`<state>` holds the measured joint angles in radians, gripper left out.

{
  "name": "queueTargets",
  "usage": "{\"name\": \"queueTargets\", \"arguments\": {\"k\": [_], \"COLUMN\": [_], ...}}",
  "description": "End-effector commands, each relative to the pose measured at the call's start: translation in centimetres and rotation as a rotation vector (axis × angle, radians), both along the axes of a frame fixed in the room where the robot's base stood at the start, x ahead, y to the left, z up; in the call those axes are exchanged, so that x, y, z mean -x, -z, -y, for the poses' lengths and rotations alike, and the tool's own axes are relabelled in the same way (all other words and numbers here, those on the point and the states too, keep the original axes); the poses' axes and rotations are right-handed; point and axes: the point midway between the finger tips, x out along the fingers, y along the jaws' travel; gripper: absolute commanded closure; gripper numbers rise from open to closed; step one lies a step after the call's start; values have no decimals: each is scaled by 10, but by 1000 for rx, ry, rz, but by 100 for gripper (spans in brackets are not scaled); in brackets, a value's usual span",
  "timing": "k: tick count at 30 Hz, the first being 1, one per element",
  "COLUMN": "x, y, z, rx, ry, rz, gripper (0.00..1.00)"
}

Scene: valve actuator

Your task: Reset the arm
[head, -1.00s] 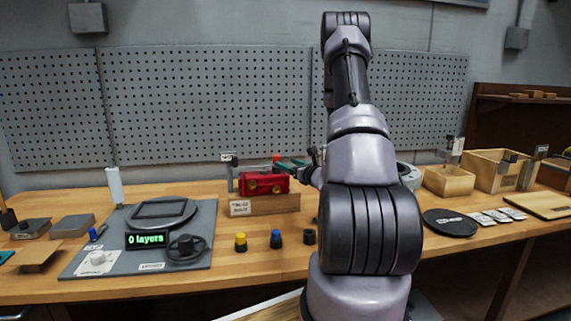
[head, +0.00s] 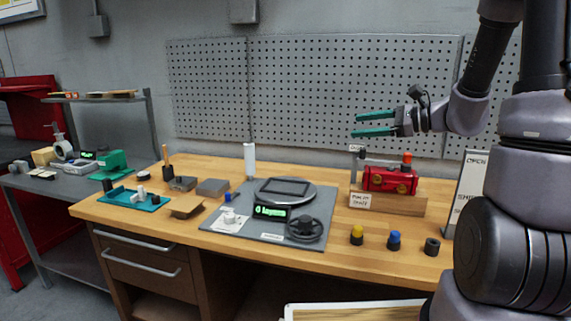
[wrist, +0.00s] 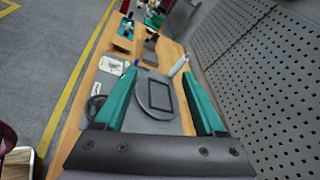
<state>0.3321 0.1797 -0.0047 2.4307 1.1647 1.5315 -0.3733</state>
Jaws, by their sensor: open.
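My gripper (head: 375,124) is raised above the workbench in the head view, with its two teal fingers pointing left. It is open and empty, in front of the pegboard and higher than the red valve actuator (head: 388,180). The actuator sits on a wooden block (head: 400,203) with a small label at its front. In the wrist view my gripper's teal fingers (wrist: 158,98) are spread apart.
Yellow (head: 357,236), blue (head: 393,240) and black (head: 432,246) knobs stand at the front edge. A white sign (head: 466,190) stands near my arm. Air left of my gripper is free.

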Motion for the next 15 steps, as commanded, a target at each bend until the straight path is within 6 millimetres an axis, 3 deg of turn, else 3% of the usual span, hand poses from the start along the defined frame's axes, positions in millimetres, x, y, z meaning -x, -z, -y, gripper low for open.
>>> {"name": "queueTargets", "arguments": {"k": [3, 6, 11, 15], "x": [51, 89, 137, 165], "y": [-16, -20, -25, -37], "z": [-29, -38, -30, -8], "rx": [220, 417, 753, 1055], "ry": [-192, -323, -477, -552], "rz": [72, 137, 269, 411], "gripper": [28, 28, 28, 28]}}
